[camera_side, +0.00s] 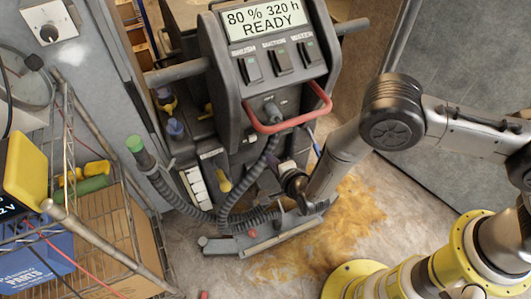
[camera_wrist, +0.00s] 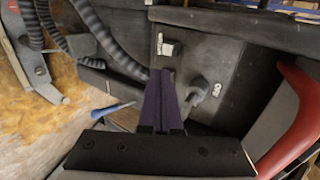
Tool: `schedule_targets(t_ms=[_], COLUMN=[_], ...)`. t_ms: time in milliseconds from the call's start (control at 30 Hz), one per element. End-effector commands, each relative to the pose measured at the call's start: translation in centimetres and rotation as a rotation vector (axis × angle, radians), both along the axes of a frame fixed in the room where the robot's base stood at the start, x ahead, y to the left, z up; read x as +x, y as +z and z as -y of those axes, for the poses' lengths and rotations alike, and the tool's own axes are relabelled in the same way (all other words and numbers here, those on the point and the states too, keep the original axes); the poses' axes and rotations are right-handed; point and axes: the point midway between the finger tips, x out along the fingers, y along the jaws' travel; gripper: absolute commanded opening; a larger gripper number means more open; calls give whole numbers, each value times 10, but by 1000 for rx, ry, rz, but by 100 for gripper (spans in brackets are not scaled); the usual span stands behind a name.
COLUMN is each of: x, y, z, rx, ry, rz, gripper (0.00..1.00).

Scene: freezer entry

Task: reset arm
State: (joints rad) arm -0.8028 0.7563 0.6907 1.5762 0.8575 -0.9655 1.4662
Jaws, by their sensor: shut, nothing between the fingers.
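My gripper (camera_side: 287,170) is low in front of the grey floor machine (camera_side: 222,75), below its red handle (camera_side: 290,122). In the wrist view its dark purple fingers (camera_wrist: 161,76) lie together with nothing between them. They point at the machine's dark panel, near a small white block (camera_wrist: 170,48) and a grey hooked fitting (camera_wrist: 198,92). I cannot tell whether the fingertips touch the panel. The red handle also shows at the right of the wrist view (camera_wrist: 292,128). The machine's display (camera_side: 264,19) reads "80 % 320 h READY", with three switches below it.
Ribbed hoses (camera_side: 180,201) and a squeegee bar (camera_side: 262,236) lie close to my gripper. A thin blue tool (camera_wrist: 113,108) is beside the fingers. A wire rack (camera_side: 105,232) with a blue box and yellow items stands left. Orange-brown stains (camera_side: 352,212) cover the floor.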

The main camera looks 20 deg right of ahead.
Motion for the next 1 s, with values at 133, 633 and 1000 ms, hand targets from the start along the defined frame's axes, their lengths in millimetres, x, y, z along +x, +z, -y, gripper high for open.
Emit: schedule_targets(t_ms=[133, 633, 1000], x=[-11, -14, -15], y=[7, 8, 83], z=[0, 0, -44], rx=[1, 1, 171], ry=[1, -1, 84], rz=[1, 1, -175], gripper=[0, 0, 0])
